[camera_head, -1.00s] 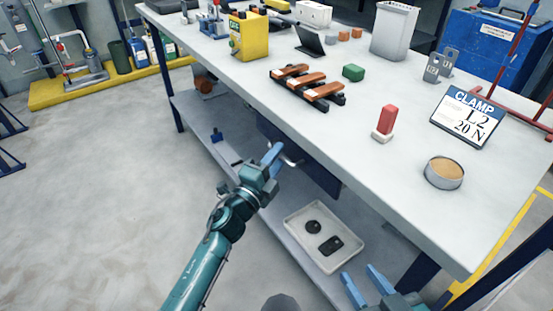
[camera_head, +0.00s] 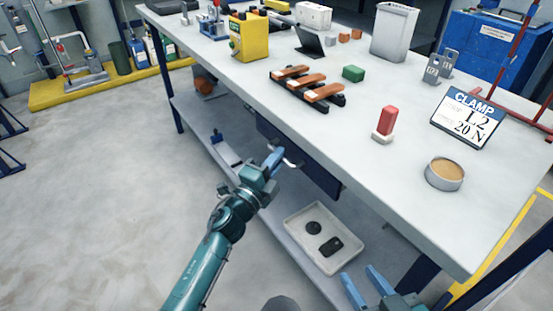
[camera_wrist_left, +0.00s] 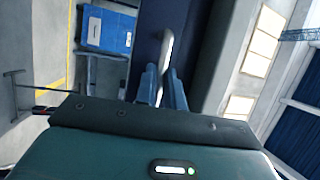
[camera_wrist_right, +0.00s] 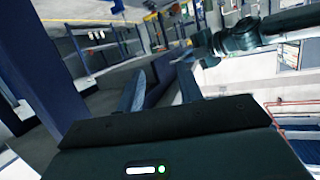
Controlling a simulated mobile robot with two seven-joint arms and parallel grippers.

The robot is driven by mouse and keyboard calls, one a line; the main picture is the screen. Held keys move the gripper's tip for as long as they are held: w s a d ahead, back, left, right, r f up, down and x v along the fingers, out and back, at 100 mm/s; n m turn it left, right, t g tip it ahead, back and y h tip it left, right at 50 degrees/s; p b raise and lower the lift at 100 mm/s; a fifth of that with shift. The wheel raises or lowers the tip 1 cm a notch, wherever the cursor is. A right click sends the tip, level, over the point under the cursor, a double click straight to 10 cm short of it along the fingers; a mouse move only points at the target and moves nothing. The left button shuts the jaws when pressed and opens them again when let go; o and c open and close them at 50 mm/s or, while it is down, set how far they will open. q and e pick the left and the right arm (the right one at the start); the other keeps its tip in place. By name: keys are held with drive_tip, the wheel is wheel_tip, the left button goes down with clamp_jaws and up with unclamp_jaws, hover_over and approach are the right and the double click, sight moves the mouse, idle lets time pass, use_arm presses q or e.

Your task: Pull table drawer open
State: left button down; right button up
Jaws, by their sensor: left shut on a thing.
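The table drawer (camera_head: 318,174) is a dark blue box front under the white tabletop. A pale bar handle (camera_head: 292,161) stands out from it. My left gripper (camera_head: 274,157) is at the left part of the handle, its blue fingers shut on it. In the left wrist view, the handle (camera_wrist_left: 167,48) runs down between the two close fingers (camera_wrist_left: 163,85), in front of the dark blue drawer front. The drawer's inside is not visible. My right gripper (camera_head: 362,286) is open and empty near the front of the table; its spread fingers also show in the right wrist view (camera_wrist_right: 160,85).
On the lower shelf, a white tray (camera_head: 350,259) holds two dark parts. The tabletop (camera_head: 330,130) carries orange-brown pieces on a black rack (camera_head: 304,90), a red block (camera_head: 388,120), a round tin (camera_head: 444,171) and a clamp sign (camera_head: 468,117). The floor at left is clear.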

use_arm(q)
drive_tip(key=shift+a, duration=0.1)
